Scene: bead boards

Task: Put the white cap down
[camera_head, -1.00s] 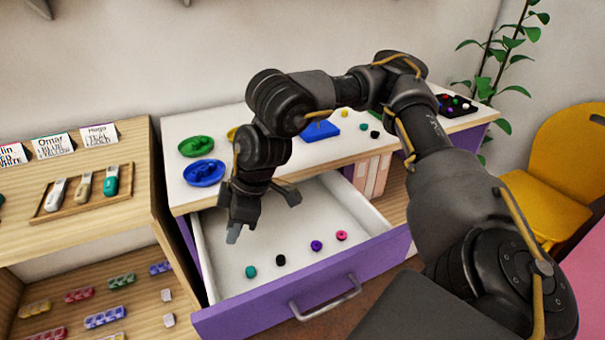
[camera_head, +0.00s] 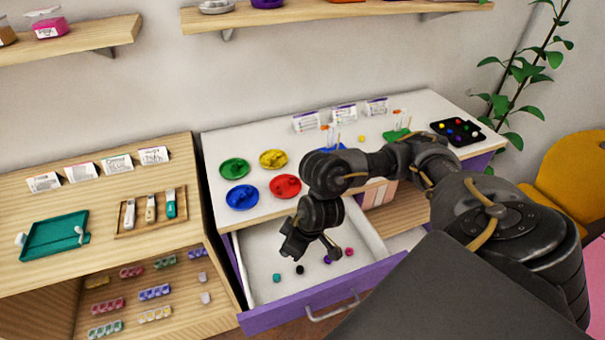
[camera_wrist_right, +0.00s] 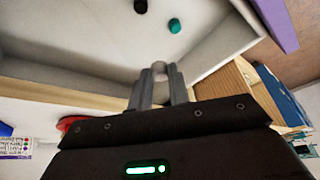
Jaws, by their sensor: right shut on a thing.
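In the right wrist view my right gripper (camera_wrist_right: 160,88) is shut on the small white cap (camera_wrist_right: 158,67), which shows between the fingertips. In the head view this gripper (camera_head: 310,250) hangs over the open purple drawer (camera_head: 375,279), and the white cap cannot be made out there. A teal cap (camera_head: 277,278), a black cap (camera_head: 299,270), a purple cap (camera_head: 327,260) and a magenta cap (camera_head: 349,252) sit in the drawer near its front. The teal cap (camera_wrist_right: 174,26) and black cap (camera_wrist_right: 140,6) also show in the wrist view. My left gripper is not in view.
Green (camera_head: 235,168), yellow (camera_head: 273,158), blue (camera_head: 242,196) and red (camera_head: 285,186) dishes stand on the white top above the drawer. A wooden shelf unit at left holds a teal tray (camera_head: 55,234) and a wooden tray (camera_head: 150,226). The drawer floor's left part looks clear.

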